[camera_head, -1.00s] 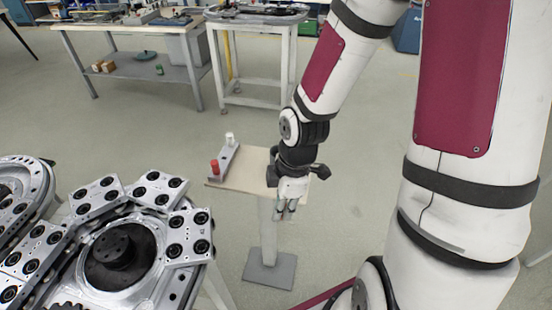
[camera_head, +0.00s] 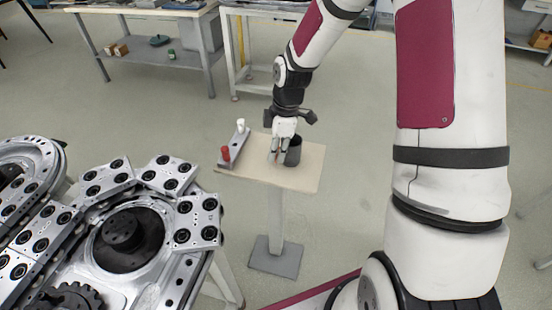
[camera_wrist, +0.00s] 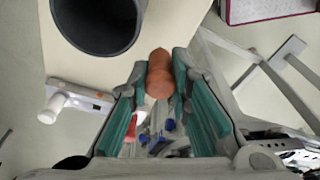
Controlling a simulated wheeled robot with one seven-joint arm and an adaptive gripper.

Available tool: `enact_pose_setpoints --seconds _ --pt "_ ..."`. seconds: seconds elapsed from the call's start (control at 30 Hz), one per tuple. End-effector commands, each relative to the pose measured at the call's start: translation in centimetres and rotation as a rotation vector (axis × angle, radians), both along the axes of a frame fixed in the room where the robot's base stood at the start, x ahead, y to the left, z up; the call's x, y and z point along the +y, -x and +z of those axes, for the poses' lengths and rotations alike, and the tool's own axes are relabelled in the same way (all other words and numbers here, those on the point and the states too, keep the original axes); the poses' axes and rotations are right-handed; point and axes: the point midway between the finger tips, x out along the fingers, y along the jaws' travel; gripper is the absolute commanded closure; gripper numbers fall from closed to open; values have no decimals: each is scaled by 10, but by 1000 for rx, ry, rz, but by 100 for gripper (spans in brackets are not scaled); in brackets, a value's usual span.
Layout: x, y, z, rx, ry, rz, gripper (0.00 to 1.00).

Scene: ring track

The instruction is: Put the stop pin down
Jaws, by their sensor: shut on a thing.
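My gripper (camera_head: 279,152) is over the small beige stand table (camera_head: 305,180), fingers pointing down. In the wrist view its green-padded fingers (camera_wrist: 160,95) are shut on an orange-brown pin (camera_wrist: 159,72), which I take as the stop pin. The pin's tip sticks out beyond the fingers towards the tabletop; I cannot tell if it touches. A dark grey open cup (camera_head: 294,152) stands just right of my gripper; its mouth shows in the wrist view (camera_wrist: 100,22).
A metal holder bar (camera_head: 233,149) with a red peg (camera_head: 225,154) and a white peg (camera_head: 241,125) lies at the tabletop's left edge. The front right of the tabletop is bare. The metal ring track (camera_head: 100,225) is at the lower left.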

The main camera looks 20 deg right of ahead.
Motion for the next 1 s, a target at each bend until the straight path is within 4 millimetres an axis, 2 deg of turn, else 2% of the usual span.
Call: enact_pose_setpoints --seconds 0.2,0.6,0.63,0.7,1.0 --pt "1 2 -32 4 -2 1 100" --pt "0 1 -38 0 -2 -1 100" --pt "0 1 -39 0 -2 -1 79" --pt "0 1 -38 0 -2 -1 63" --pt "0 1 -38 0 -2 -1 61"
